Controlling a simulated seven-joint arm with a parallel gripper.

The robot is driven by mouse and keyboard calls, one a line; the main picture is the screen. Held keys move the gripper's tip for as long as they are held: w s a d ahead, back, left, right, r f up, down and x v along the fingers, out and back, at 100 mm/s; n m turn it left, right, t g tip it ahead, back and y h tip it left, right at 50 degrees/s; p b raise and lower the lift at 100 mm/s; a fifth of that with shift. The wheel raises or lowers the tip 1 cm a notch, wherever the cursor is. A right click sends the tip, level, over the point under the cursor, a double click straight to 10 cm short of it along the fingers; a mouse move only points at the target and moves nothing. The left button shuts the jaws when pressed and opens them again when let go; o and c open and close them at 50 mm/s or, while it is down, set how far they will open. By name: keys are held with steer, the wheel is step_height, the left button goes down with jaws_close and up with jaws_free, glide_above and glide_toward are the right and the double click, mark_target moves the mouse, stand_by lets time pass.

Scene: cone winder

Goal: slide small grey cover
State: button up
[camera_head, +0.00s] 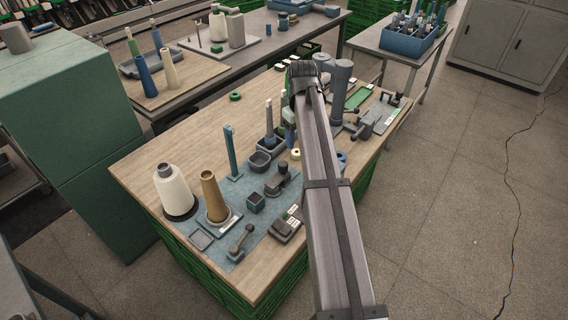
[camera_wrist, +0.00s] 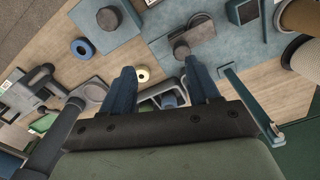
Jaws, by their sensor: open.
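My gripper (camera_wrist: 162,74) is open and empty in the wrist view, its two blue fingers spread above the workbench. I cannot tell for sure which part is the small grey cover. One candidate is a dark grey piece with a round knob on the blue mat (camera_head: 278,179), also above the fingers in the wrist view (camera_wrist: 190,42). Another knobbed grey piece (camera_wrist: 108,20) lies farther left there. The fingers are apart from both. A pale yellow ring (camera_wrist: 142,74) and a grey tray (camera_wrist: 160,92) show between the fingers.
A cream cone (camera_head: 173,190) and a brown cone (camera_head: 213,196) stand at the bench's left. A blue post (camera_head: 231,152) and a dark grey column (camera_head: 340,88) rise near my arm. A small blue box (camera_head: 256,202) sits on the mat. The back-left wood is mostly clear.

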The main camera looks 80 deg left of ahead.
mark_target(284, 164)
steer(key=s+a+r, duration=0.1)
steer(key=s, duration=0.4)
steer(key=shift+n, duration=0.4)
steer(key=f, duration=1.3)
steer(key=shift+w+f, duration=0.1)
steer(key=shift+w, duration=0.1)
jaws_close()
